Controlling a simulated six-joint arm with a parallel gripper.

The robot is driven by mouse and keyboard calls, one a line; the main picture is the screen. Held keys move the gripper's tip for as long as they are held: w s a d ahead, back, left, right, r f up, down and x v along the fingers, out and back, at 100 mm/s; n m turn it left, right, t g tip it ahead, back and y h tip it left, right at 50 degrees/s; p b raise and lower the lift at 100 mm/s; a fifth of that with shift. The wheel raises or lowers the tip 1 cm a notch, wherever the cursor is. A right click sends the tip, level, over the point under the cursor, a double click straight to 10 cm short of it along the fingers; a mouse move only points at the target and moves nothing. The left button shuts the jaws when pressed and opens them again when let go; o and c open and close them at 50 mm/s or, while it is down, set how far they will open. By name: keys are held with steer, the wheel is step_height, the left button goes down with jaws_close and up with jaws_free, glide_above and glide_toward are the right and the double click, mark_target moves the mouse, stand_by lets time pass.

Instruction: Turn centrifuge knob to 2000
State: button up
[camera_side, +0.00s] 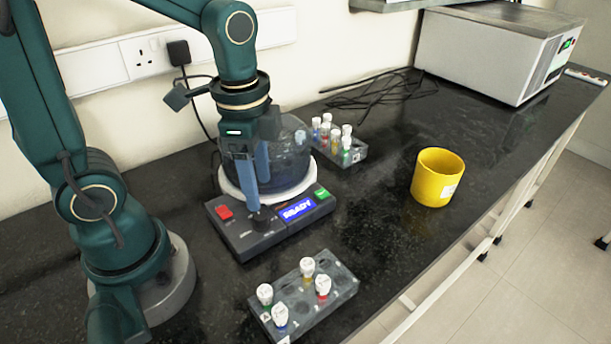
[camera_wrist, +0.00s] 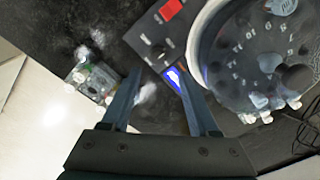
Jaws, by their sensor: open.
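The centrifuge (camera_side: 235,243) has a dark front panel, a white-rimmed bowl under a clear lid, and a blue screen (camera_side: 297,209) reading "READY". Its small dark knob (camera_side: 264,219) sits on the panel between the red button and the screen. My gripper (camera_side: 257,196) points down over the panel, open, with one blue-looking finger close to the knob. Whether that finger touches the knob I cannot tell. In the wrist view the open fingers (camera_wrist: 157,72) have nothing between them, and the knob (camera_wrist: 158,50) shows just beyond their tips. Its setting is not readable.
A red button (camera_side: 224,212) and a green button (camera_side: 322,194) flank the panel. One tube rack (camera_side: 338,290) stands in front, another (camera_side: 352,155) behind right. A yellow cup (camera_side: 437,178) stands right, and a white box (camera_side: 490,60) at the back. Cables lie behind.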

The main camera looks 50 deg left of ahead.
mark_target(260, 215)
steer(key=shift+s+f+g, duration=0.15)
steer(key=shift+f+g, duration=0.15)
steer(key=shift+f, duration=2.7)
jaws_close()
